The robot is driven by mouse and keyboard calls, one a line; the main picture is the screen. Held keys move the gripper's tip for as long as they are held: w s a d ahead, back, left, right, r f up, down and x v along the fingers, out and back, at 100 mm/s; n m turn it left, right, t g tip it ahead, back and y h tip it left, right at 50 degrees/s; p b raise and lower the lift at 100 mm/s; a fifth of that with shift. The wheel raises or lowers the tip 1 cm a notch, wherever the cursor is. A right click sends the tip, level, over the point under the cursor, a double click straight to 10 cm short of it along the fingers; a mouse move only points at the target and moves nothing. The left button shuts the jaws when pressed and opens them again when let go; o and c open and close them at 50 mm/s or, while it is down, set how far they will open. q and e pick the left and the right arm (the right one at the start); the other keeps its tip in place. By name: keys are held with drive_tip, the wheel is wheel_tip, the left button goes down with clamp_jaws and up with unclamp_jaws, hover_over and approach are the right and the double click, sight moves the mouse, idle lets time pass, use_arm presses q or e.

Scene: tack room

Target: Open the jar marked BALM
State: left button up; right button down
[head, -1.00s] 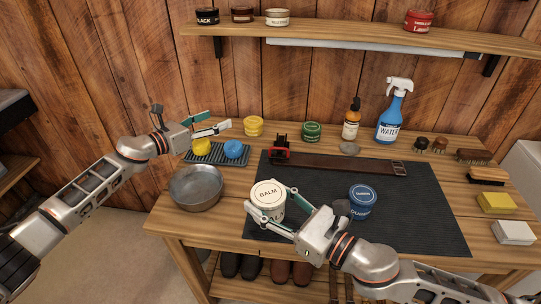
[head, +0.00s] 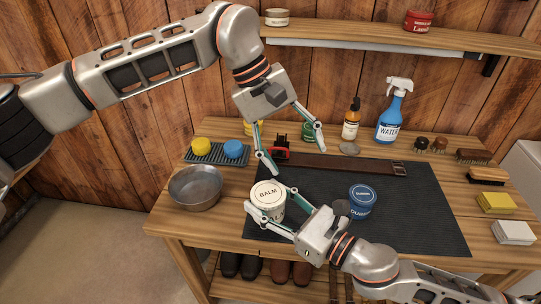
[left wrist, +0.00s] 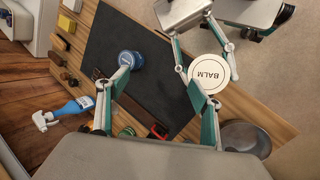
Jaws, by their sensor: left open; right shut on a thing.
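The BALM jar (head: 268,196) is a cream jar with a flat white lid lettered BALM. It stands upright at the left edge of the dark mat, its lid on. My right gripper (head: 268,207) is shut around the jar's body from the front right. The lid is uncovered from above, and it also shows in the left wrist view (left wrist: 209,74). My left gripper (head: 297,160) is open and empty, fingers pointing down, above and behind the jar. In the left wrist view its two fingers (left wrist: 152,64) are spread, with the jar beside the right-hand finger.
A blue jar (head: 362,200) stands on the mat (head: 420,215) right of the BALM jar. A metal bowl (head: 196,188) is to the left. Behind are a strap with a red-and-black item (head: 280,152), a green jar (head: 308,131) and a blue spray bottle (head: 390,115). A shelf (head: 470,39) runs above.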

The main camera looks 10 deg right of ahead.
sight(270, 193)
use_arm(q)
drive_tip(key=a+m+y, duration=0.1)
drive_tip(key=s+a+m+t+y, duration=0.1)
drive_tip(key=s+a+r+y, duration=0.1)
drive_tip(key=a+y, duration=0.1)
drive_tip(key=shift+s+m+t, duration=0.15)
drive_tip(key=shift+m+t, duration=0.15)
drive_tip(key=shift+m, duration=0.1)
drive_tip(key=shift+s+a+r+m+y, duration=0.15)
drive_tip(key=shift+a+m+y, duration=0.15)
drive_tip(key=shift+a+y, duration=0.25)
drive_tip(key=shift+a+f, duration=0.1)
drive_tip(key=shift+f, duration=3.85)
